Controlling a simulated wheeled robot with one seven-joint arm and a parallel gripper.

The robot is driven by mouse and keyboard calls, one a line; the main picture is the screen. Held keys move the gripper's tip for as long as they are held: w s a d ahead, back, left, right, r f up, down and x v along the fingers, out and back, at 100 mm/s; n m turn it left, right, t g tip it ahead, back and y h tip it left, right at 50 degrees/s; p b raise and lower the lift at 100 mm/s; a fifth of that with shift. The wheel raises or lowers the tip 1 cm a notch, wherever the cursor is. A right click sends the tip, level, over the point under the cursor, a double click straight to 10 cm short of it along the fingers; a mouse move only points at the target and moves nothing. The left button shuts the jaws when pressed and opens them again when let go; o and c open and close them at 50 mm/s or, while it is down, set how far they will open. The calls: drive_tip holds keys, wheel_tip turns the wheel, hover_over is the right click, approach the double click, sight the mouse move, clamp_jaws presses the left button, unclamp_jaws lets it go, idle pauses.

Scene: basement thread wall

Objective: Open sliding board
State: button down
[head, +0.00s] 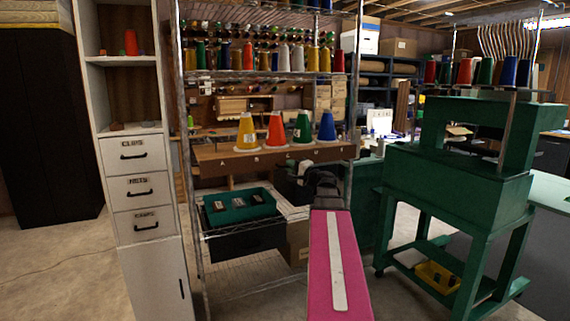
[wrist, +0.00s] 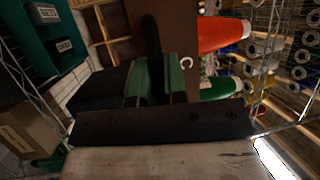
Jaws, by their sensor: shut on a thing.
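The brown wooden board (head: 225,166) runs across the wire rack below a row of yellow, red, green and blue thread cones. Small round pegs or holes show on its front. It also shows in the wrist view (wrist: 178,30), turned on its side. My gripper (head: 322,178) is at the board's right part, just under its lower edge. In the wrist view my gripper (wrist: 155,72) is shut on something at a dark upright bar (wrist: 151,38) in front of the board. The exact contact is hidden in shadow.
A green tray (head: 240,207) with small labelled items stands on the shelf below. A white drawer cabinet (head: 135,155) stands close on the left. A green machine stand (head: 455,195) is on the right. Wire rack posts flank the board. Floor shows between rack and stand.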

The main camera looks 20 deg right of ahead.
drive_tip(key=shift+s, duration=1.95)
drive_tip(key=c, duration=1.2)
unclamp_jaws()
drive_tip(key=shift+d, duration=0.1)
drive_tip(key=v, duration=1)
drive_tip(key=shift+s+d, duration=0.15)
drive_tip(key=shift+s, duration=0.2)
